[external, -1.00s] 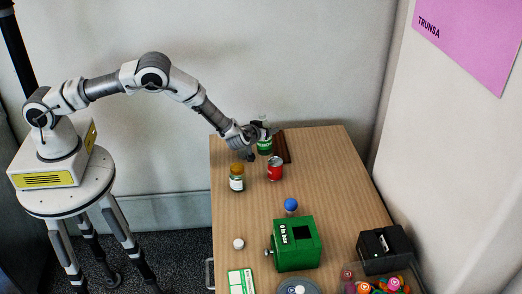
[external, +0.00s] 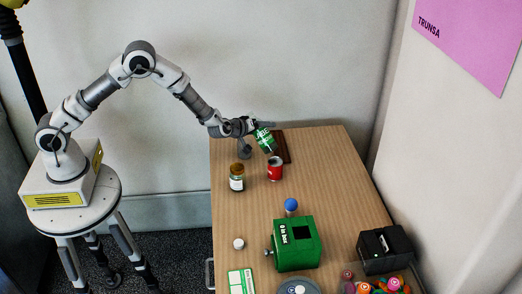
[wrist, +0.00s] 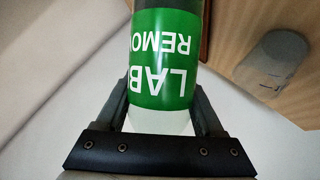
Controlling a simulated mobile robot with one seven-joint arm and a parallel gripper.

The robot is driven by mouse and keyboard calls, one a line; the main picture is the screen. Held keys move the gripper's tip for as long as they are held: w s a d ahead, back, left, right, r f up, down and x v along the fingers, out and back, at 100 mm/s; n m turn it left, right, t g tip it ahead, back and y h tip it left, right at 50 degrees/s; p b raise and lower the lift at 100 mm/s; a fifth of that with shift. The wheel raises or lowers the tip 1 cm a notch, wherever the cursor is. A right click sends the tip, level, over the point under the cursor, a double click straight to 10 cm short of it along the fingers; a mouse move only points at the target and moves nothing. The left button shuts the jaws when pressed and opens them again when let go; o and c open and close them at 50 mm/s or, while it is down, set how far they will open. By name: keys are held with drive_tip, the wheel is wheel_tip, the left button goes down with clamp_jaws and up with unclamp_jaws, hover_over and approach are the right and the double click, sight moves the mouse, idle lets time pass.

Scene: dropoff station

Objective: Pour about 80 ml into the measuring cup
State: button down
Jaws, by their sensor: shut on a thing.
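My gripper (external: 262,127) is shut on a bottle with a green label (external: 266,141), above the back of the table. The bottle is clearly tilted in the external view. In the wrist view the bottle (wrist: 165,60) sits between the two fingers, its label letters upside down; its mouth is not shown. A small grey, cup-like thing (external: 244,150) stands just below and left of my gripper, partly hidden. A grey rounded thing also shows in the wrist view (wrist: 272,65), beside the bottle. I cannot tell for sure that it is the measuring cup, and no liquid is visible.
A red can (external: 275,170) stands close below the bottle, with a brown-lidded jar (external: 237,178) to its left. A dark brown flat thing (external: 284,150) lies behind. A green box (external: 297,245) and a black device (external: 384,247) are nearer.

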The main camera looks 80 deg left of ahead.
drive_tip(key=b, duration=0.1)
drive_tip(key=n+t+b, duration=0.1)
drive_tip(key=b, duration=0.1)
drive_tip(key=shift+w+d+r+n+h, duration=0.2)
drive_tip(key=shift+w+n+h, duration=0.1)
drive_tip(key=shift+h, duration=0.1)
drive_tip(key=shift+d+f+b, duration=0.1)
drive_tip(key=shift+f+b, duration=0.4)
drive_tip(key=shift+b, duration=0.5)
drive_tip(key=shift+w+d+f+n+t+h+b, duration=0.2)
drive_tip(key=shift+n+t+h+b, duration=0.3)
drive_tip(key=shift+b, duration=0.55)
drive_tip(key=shift+r+n+t+b, duration=0.3)
drive_tip(key=shift+n+b, duration=0.3)
drive_tip(key=shift+b, duration=0.3)
drive_tip(key=shift+f+b, duration=0.4)
drive_tip(key=shift+b, duration=0.35)
drive_tip(key=shift+f+n+b, duration=0.2)
drive_tip(key=shift+n+b, duration=0.1)
drive_tip(key=shift+b, duration=0.9)
drive_tip(key=shift+s+a+f+n+t+h+b, duration=0.15)
drive_tip(key=shift+f+n+t+h+b, duration=0.25)
drive_tip(key=shift+b, duration=1.1)
drive_tip(key=shift+n+t+b, duration=0.3)
drive_tip(key=shift+b, duration=1.6)
